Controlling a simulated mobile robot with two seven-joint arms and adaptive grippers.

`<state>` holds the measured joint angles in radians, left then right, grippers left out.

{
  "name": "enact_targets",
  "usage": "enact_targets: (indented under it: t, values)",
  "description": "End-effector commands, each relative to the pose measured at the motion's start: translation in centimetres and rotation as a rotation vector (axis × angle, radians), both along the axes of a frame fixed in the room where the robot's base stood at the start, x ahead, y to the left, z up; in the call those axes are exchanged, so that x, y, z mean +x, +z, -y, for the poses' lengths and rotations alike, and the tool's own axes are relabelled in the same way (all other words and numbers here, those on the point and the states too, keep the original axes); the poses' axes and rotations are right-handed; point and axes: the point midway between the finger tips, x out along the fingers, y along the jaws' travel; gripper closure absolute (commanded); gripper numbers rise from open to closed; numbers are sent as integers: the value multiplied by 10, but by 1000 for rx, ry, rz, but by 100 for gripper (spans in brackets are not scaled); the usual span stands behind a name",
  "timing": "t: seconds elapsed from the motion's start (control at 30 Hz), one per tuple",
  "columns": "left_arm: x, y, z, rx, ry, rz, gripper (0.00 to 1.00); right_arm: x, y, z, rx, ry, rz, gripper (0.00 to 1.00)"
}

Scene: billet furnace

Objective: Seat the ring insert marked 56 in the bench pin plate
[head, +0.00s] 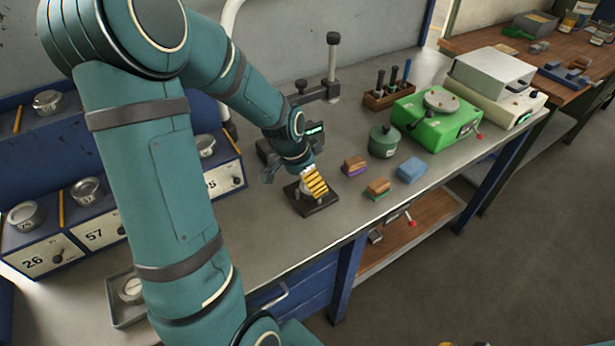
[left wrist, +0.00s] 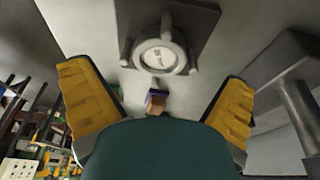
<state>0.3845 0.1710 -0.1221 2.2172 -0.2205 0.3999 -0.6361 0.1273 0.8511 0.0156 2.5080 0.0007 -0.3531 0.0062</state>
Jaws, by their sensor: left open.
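The bench pin plate (head: 322,208) is a small dark square plate on the bench. It shows at the top of the left wrist view (left wrist: 205,22). A grey ring insert with a pale marked face (left wrist: 159,56) is on the plate among its pins; its number is not legible, and I cannot tell how deep it sits. My left gripper (head: 314,182) is above the plate. In the left wrist view its yellow fingers (left wrist: 158,85) are wide apart with nothing between them. Yellow tips at the head view's bottom edge look like my right gripper (head: 464,343), mostly cut off.
Numbered drawers (head: 95,232) with round inserts on top stand at left. A grey tray (head: 115,312) with a round piece is partly behind my arm. Coloured blocks (head: 411,170), a green pot (head: 383,141), a green machine (head: 437,117) and a stand (head: 332,75) surround the plate.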

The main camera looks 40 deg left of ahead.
Motion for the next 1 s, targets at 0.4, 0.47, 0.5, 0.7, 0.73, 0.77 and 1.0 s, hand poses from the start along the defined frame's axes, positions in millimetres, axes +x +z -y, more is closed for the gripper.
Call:
enact_targets:
  t: [0.4, 0.47, 0.5, 0.7, 0.73, 0.77, 1.0]
  values:
    - [-8, 33, -2, 0, 2, 4, 0, 7, 23, 1, -3, -12, 15, 100]
    - [-9, 37, -2, 0, 2, 4, 0, 8, 26, 1, -4, -14, 18, 100]
    - [-10, 40, -2, 0, 2, 4, 0, 9, 28, 2, -5, -15, 19, 100]
    - [-14, 54, -3, 0, 1, 6, 0, 12, 37, 2, -6, -21, 27, 100]
    - [-14, 56, -3, 0, 1, 6, 0, 13, 39, 2, -7, -22, 28, 100]
    - [-15, 58, -3, 0, 1, 6, 0, 13, 40, 2, -7, -23, 29, 100]
    - [-20, 73, -4, 0, 2, 5, 0, 17, 51, 3, -9, -29, 37, 100]
